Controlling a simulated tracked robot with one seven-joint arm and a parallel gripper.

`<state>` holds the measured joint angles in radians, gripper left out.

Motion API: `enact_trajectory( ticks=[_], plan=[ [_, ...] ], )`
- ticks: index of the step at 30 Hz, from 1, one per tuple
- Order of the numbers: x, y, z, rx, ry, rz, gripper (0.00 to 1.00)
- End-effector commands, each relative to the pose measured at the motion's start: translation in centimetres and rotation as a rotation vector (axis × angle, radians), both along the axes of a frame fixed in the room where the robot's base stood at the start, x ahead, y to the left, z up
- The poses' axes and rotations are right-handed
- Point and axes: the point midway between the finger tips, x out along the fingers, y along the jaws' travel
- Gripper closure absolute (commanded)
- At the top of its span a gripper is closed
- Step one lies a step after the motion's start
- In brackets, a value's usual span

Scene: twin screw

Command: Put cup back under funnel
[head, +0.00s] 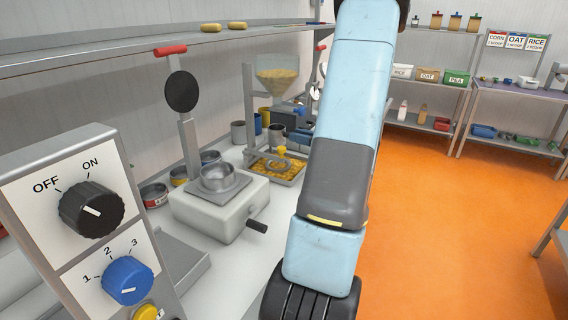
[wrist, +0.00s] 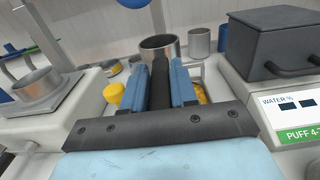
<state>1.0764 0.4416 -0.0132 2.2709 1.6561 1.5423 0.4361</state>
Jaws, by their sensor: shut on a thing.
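The metal cup (wrist: 176,49) shows in the wrist view, mouth up, just beyond my fingertips. A dark bar, seemingly its handle, runs from it back between the fingers. My gripper (wrist: 161,72) is shut on this cup. The clear funnel (head: 277,80) holds yellow grain on a metal stand (head: 249,105) in the head view. A tray with yellow grain (head: 262,166) lies below it. The funnel's outlet is not clear in the wrist view, so I cannot tell the cup's offset.
A white press base with a metal cup (head: 217,178) stands left of the tray. A dark box-topped meter (wrist: 283,45) is close on the right in the wrist view. Another metal cup (wrist: 200,43) stands behind. A yellow knob-like thing (wrist: 114,93) is left of my fingers.

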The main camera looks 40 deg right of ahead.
Motion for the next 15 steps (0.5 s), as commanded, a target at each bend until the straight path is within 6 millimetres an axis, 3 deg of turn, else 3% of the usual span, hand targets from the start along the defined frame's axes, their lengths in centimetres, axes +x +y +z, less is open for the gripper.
enact_trajectory(
  ticks=[6, 15],
  plan=[
    [-0.1, -0.1, -3.4, 0.004, 0.002, -0.004, 1.0],
    [-0.2, -0.2, -5.2, 0.002, 0.001, -0.005, 1.0]
  ],
)
